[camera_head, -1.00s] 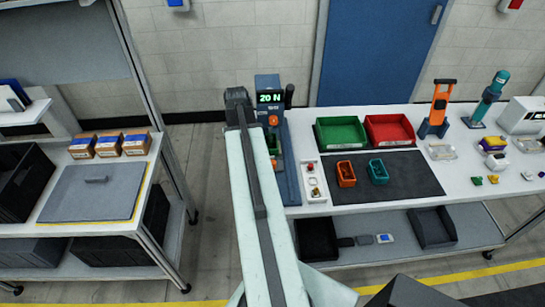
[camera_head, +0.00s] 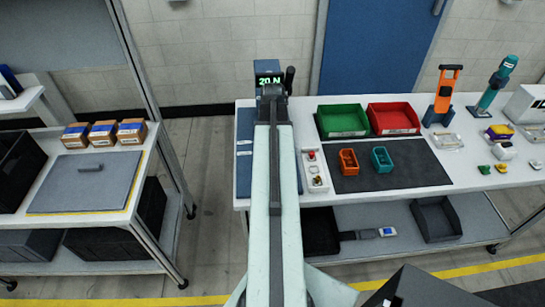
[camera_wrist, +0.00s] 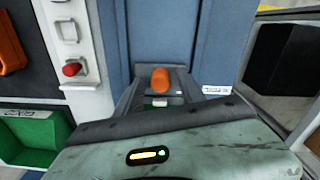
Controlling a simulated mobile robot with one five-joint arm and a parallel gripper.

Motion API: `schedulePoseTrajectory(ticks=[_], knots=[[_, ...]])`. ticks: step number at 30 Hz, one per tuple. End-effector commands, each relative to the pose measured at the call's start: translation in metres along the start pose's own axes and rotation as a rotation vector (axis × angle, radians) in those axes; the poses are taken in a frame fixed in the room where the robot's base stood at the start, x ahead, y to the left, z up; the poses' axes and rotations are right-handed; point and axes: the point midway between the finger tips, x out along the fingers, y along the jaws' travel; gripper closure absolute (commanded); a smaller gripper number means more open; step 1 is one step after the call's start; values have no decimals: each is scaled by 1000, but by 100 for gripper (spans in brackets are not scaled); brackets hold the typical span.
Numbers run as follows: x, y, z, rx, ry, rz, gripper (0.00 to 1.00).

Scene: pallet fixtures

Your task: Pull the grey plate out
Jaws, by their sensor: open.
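A flat grey plate (camera_head: 110,190) with a small raised handle (camera_head: 92,168) lies on the left cart, yellow showing along its front edge. The blue device (camera_head: 244,155) with a green "20 N" display (camera_head: 268,80) stands at the bench's left end; my arm covers much of it. In the wrist view my gripper (camera_wrist: 162,78) is open, its dark fingers on either side of an orange knob (camera_wrist: 160,80) on the blue device (camera_wrist: 160,35). Contact cannot be told. Whether a grey plate sits in the device is hidden.
Green (camera_head: 342,121) and red (camera_head: 394,118) bins stand right of the device. A small panel with a red button (camera_wrist: 72,69) is close beside my gripper. Several boxes stand behind the plate on the cart. Bare floor separates cart and bench.

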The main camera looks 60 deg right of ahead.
Motion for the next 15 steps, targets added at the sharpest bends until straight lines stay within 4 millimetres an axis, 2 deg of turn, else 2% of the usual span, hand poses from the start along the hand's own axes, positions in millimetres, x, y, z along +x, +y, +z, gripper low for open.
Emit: schedulePoseTrajectory(ticks=[1,8,9,13,14,15], knots=[[8,0,0,0,0,0,54],[5,0,0,0,0,0,54],[5,0,0,0,0,0,59],[5,0,0,0,0,0,95],[5,0,0,0,0,0,100],[5,0,0,0,0,0,100]])
